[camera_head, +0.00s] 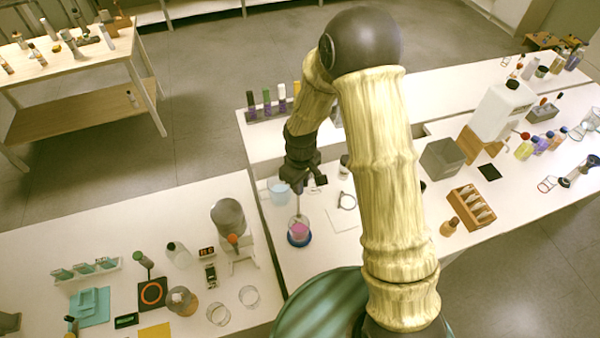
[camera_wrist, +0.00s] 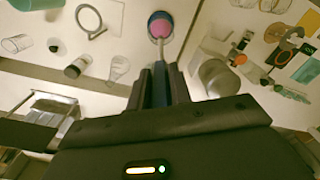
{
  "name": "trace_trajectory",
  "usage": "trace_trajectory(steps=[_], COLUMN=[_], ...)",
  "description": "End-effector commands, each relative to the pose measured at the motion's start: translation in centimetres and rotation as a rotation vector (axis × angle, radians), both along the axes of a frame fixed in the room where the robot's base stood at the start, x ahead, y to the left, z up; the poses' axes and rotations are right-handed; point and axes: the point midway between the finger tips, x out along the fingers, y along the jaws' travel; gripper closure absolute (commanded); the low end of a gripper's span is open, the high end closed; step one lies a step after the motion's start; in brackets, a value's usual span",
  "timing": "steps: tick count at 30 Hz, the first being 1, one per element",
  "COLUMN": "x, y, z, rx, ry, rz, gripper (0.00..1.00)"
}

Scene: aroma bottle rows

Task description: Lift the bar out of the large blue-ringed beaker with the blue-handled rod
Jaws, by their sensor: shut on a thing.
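My gripper (camera_head: 298,187) points down above the table, shut on the blue handle (camera_wrist: 160,88) of a thin rod. The pale rod (camera_wrist: 161,50) runs from the handle toward a beaker with pink contents (camera_head: 299,231). A dark blue ring (camera_head: 298,241) shows around the beaker's foot. The beaker also shows at the top of the wrist view, with pink contents (camera_wrist: 160,29) and a blue ring (camera_wrist: 159,15). The rod's lower end overlaps the beaker; I cannot tell how deep it reaches. I cannot make out a bar.
A pale blue vessel (camera_head: 279,192) stands left of my gripper. A round ring on a stand (camera_head: 346,201) is to the right, by a white sheet (camera_head: 343,218). A large grey glass vessel (camera_head: 228,216) and a white stand (camera_head: 243,251) are on the left table.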

Motion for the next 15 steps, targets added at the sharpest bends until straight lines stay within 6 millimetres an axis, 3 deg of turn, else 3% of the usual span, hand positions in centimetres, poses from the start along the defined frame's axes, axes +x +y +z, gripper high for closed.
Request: trace_trajectory(steps=[15], x=[0.01], y=[-0.06], z=[-0.49], rx=[0.000], ry=[0.000], rz=[-0.001], gripper=[0.98])
